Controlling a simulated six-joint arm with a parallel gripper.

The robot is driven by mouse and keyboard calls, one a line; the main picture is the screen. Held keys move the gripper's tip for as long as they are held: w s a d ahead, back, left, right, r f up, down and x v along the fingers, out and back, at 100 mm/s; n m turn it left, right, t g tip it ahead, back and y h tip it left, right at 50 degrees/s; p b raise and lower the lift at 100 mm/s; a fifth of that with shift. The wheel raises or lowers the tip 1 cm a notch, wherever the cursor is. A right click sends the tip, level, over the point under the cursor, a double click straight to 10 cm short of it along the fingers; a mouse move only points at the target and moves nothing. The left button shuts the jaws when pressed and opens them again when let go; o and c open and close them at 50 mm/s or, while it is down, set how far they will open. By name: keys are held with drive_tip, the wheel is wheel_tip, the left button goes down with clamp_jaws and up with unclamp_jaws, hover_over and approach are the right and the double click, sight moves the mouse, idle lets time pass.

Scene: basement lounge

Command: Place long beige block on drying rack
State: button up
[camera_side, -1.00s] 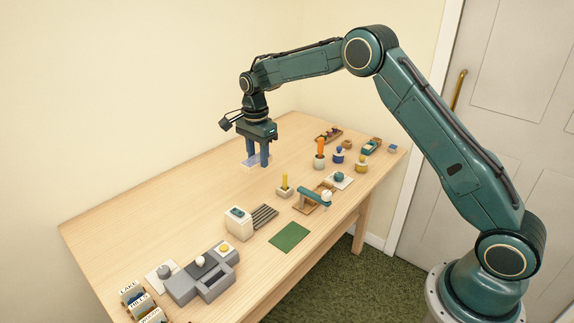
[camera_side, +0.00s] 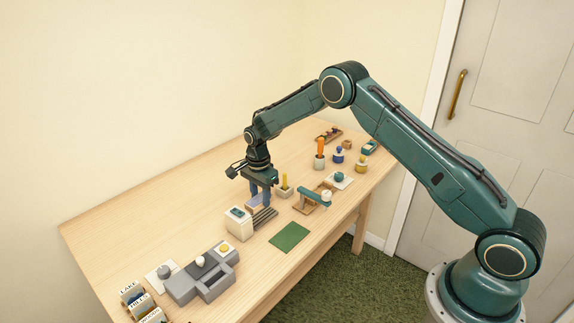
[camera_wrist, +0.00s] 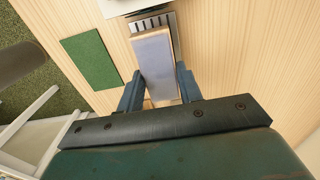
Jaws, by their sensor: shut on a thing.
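My gripper (camera_side: 260,201) is shut on a long block (camera_wrist: 155,62), with one finger on each long side in the wrist view. The block has a pale bluish-grey top face and beige edges. The drying rack (camera_side: 266,217) is a row of dark slats on the table beside a white box. In the wrist view the far end of the block overlaps the rack's slats (camera_wrist: 151,23), hiding part of them. The block is low, above or at the near part of the rack; I cannot tell whether it touches.
The white box (camera_side: 239,224) with a teal top stands close to the left of my gripper. A green mat (camera_side: 289,237) lies in front. A holder with a yellow stick (camera_side: 285,188) stands close to the right. A grey machine (camera_side: 202,272) is farther left. The table behind is clear.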

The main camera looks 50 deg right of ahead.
sight(261, 206)
drive_tip(key=shift+f, duration=2.1)
drive_tip(key=shift+f, duration=0.2)
drive_tip(key=o, duration=1)
drive_tip(key=shift+r, duration=0.15)
wheel_tip(261, 206, up, 11)
drive_tip(key=shift+r, duration=0.55)
